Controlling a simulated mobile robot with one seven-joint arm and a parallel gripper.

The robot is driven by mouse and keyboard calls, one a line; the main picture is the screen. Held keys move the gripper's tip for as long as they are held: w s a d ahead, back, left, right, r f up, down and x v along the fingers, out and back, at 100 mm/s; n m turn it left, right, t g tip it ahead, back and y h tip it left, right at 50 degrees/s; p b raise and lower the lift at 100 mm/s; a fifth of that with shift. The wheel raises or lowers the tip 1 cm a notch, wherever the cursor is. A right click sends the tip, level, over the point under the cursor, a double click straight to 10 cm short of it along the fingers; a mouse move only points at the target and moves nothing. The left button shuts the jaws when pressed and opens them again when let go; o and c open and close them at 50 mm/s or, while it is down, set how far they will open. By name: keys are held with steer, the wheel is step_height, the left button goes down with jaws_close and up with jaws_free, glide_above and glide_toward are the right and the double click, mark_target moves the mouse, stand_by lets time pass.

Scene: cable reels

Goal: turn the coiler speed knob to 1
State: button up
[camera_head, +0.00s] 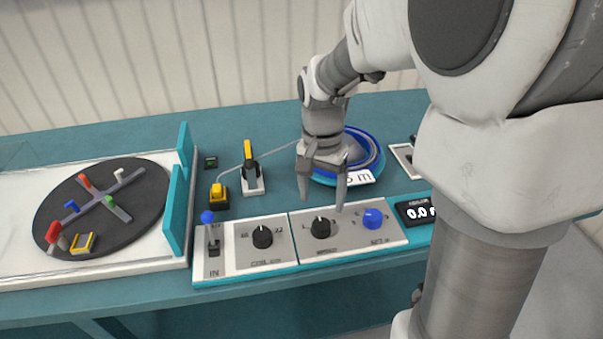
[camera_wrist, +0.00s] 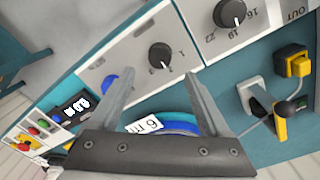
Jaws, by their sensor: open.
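The speed knob (camera_head: 320,227) is a round black knob with a white pointer mark, on the grey front panel between the other black knob and the blue knob. It also shows in the wrist view (camera_wrist: 160,55), with small numerals around it, a 1 among them. I cannot read for sure which numeral the pointer faces. My gripper (camera_head: 322,204) points down, open and empty, with its fingers apart above and slightly behind the knob. In the wrist view the knob lies just beyond the gap between my fingertips (camera_wrist: 160,76), and no contact shows.
A second black knob (camera_head: 262,237), marked 16, 19 and 22 in the wrist view, and a blue-topped lever (camera_head: 208,218) stand left. A blue knob (camera_head: 373,218) and display (camera_head: 415,211) are right. A blue reel (camera_head: 372,145) is behind, a dark turntable (camera_head: 85,225) far left.

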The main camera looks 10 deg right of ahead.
mark_target(321, 223)
step_height(321, 223, down, 8)
steer(key=shift+s+d+r+b, duration=0.1)
steer(key=shift+b, duration=0.75)
steer(key=shift+c, duration=0.3)
jaws_close()
